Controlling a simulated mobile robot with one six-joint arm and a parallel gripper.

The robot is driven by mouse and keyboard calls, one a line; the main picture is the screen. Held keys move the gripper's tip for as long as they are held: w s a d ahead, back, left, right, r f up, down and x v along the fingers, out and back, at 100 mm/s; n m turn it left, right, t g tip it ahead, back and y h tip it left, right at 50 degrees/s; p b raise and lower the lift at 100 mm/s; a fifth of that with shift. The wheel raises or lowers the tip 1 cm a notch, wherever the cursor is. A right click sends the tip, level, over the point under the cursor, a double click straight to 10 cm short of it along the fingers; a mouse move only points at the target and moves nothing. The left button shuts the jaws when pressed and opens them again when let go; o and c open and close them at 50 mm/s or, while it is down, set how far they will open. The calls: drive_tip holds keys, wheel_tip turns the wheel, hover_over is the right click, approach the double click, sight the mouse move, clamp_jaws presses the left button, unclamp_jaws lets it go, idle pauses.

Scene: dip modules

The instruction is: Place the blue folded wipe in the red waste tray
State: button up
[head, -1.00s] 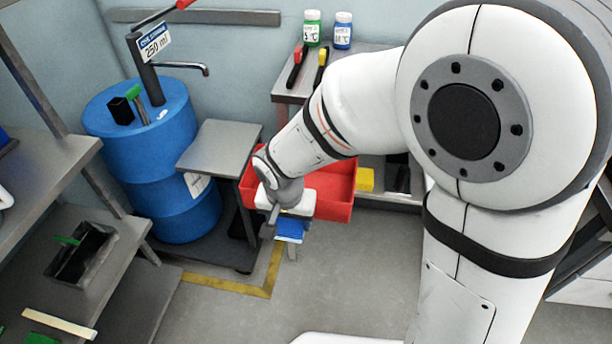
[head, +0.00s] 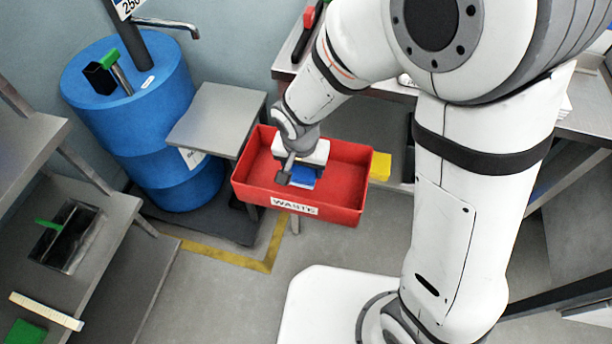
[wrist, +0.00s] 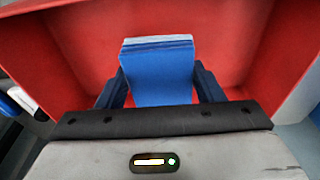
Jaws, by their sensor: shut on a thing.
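The blue folded wipe (head: 303,176) is between the fingers of my gripper (head: 294,174), over the inside of the red waste tray (head: 352,214). In the wrist view the wipe (wrist: 158,75) fills the gap between the two dark fingers of my gripper (wrist: 160,88), with the red tray (wrist: 225,35) floor and walls around it. My gripper is shut on the wipe. I cannot tell whether the wipe touches the tray floor. The tray has a white WASTE label on its front wall, and my wrist hides part of its inside.
A blue drum (head: 140,130) with a tap stands left of the tray, with a small grey table (head: 213,120) between them. A yellow block (head: 380,166) sits just right of the tray. A grey shelf (head: 100,240) with a dark bin is at lower left.

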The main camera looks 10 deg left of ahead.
wheel_tip(320, 180, down, 5)
drive_tip(key=shift+b, duration=0.45)
drive_tip(key=shift+r, duration=0.1)
drive_tip(key=o, duration=0.9)
